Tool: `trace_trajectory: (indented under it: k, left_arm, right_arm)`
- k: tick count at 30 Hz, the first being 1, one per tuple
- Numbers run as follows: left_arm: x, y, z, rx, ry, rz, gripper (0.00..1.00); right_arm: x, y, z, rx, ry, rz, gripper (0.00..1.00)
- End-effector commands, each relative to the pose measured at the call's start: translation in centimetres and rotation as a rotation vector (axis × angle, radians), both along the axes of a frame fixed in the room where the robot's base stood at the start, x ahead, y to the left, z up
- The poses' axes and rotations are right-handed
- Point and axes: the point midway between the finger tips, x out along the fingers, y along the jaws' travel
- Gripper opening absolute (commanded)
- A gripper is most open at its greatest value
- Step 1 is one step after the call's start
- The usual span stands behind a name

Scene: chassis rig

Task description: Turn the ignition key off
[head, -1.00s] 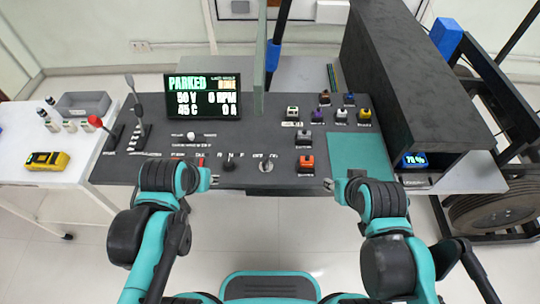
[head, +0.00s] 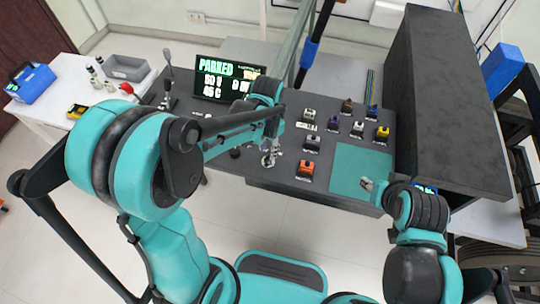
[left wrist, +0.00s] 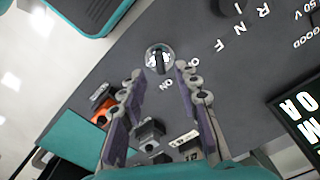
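The ignition key (left wrist: 158,59) shows in the left wrist view as a dark grip in a round silver switch on the dark console, beside the white ON and OFF lettering. My left gripper (left wrist: 158,71) is open, with its two fingertips apart on either side of the key, just short of the switch in the picture. I cannot tell whether they touch it. In the head view my left gripper (head: 269,158) reaches down over the console and hides the key. My right gripper (head: 367,184) is over the teal pad, too small to judge.
The console display (head: 226,80) reads PARKED. An orange button (head: 307,168) and a grey button (head: 312,141) sit right of the key, with several more behind. A tall dark box (head: 440,100) bounds the right side. A white side table (head: 60,95) stands at the left.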

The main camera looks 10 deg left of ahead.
Motion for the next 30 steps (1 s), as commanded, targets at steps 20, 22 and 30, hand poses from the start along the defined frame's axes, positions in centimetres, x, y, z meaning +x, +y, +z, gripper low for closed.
trace_trajectory:
  k: [20,22,30]
  left_arm:
    - [0.0,0.0,-4.2,0.000,-0.001,0.001,0.16]
    - [0.0,0.0,-4.2,0.000,-0.001,0.002,0.00]
    - [0.0,0.0,-4.2,0.000,-0.001,0.006,0.00]
  right_arm:
    - [0.0,0.0,-1.7,0.000,0.000,0.000,0.40]
    - [0.0,0.0,-1.8,0.000,0.000,0.000,0.40]
    - [0.0,0.0,-1.8,0.000,0.000,0.000,0.40]
